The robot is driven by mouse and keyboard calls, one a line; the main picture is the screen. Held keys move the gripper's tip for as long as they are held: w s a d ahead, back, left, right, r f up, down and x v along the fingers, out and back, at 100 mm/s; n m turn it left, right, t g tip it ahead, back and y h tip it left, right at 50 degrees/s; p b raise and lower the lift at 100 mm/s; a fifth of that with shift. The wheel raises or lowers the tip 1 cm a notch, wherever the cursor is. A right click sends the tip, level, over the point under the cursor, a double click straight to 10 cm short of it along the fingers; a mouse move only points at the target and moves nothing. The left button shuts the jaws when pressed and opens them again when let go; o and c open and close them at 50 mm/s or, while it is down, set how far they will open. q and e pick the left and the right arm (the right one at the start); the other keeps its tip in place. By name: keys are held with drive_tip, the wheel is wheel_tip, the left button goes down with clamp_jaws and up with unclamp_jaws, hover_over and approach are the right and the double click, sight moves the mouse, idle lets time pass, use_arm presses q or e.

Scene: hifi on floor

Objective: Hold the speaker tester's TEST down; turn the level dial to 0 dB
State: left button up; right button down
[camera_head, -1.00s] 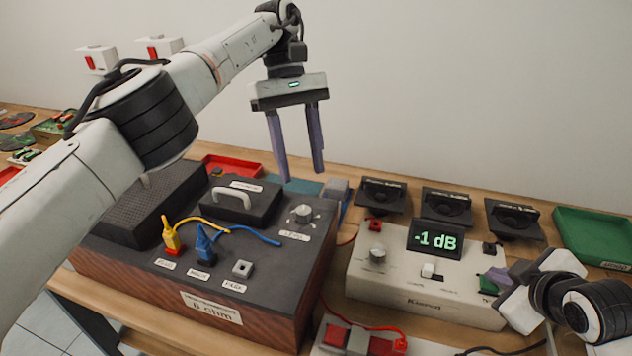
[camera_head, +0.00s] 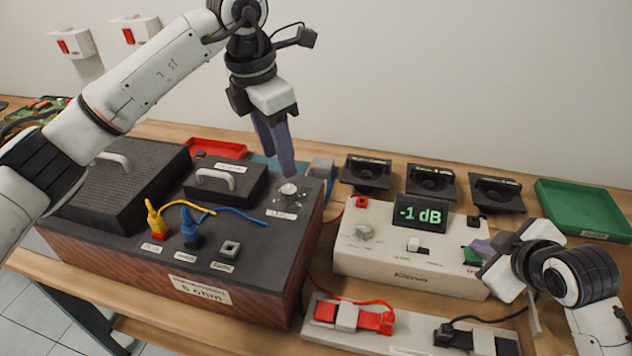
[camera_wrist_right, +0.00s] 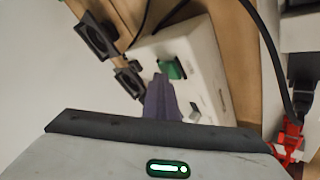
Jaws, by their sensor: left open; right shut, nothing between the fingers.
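The white tester box (camera_head: 410,283) stands on the bench right of centre, its display (camera_head: 420,213) reading -1 dB. A green button (camera_head: 471,256) is at its right end and also shows in the right wrist view (camera_wrist_right: 172,70). My right gripper (camera_head: 480,247) is shut and empty, its fingertips at the green button; whether it is pressed down I cannot tell. A silver dial (camera_head: 288,192) with a small label is on top of the dark 6 ohm box (camera_head: 200,292). My left gripper (camera_head: 287,173) is open, pointing down just above or at this dial; contact is unclear.
Another knob (camera_head: 364,231) and a white switch (camera_head: 414,244) are on the tester. Several black speakers and a green tray (camera_head: 585,208) lie behind. A strip with red and black clips is in front.

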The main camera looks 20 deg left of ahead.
sight(289, 188)
use_arm(q)
drive_tip(key=s+n+t, duration=0.1)
drive_tip(key=n, duration=0.1)
drive_tip(key=r+n+t, duration=0.1)
drive_tip(key=n, duration=0.1)
drive_tip(key=s+r+n, duration=0.1)
drive_tip(key=shift+s+a+r+n+t, duration=0.1)
drive_tip(key=shift+s+a+n+t, duration=0.2)
drive_tip(key=shift+n+t, duration=0.1)
drive_tip(key=shift+d, duration=0.1)
drive_tip(key=x, duration=1.2)
drive_tip(key=shift+s, duration=0.1)
drive_tip(key=c, duration=1)
drive_tip(key=shift+m+g+h, duration=0.3)
drive_tip(key=shift+m+h, duration=0.2)
drive_tip(key=shift+m, duration=1.1)
drive_tip(key=shift+c, duration=0.2)
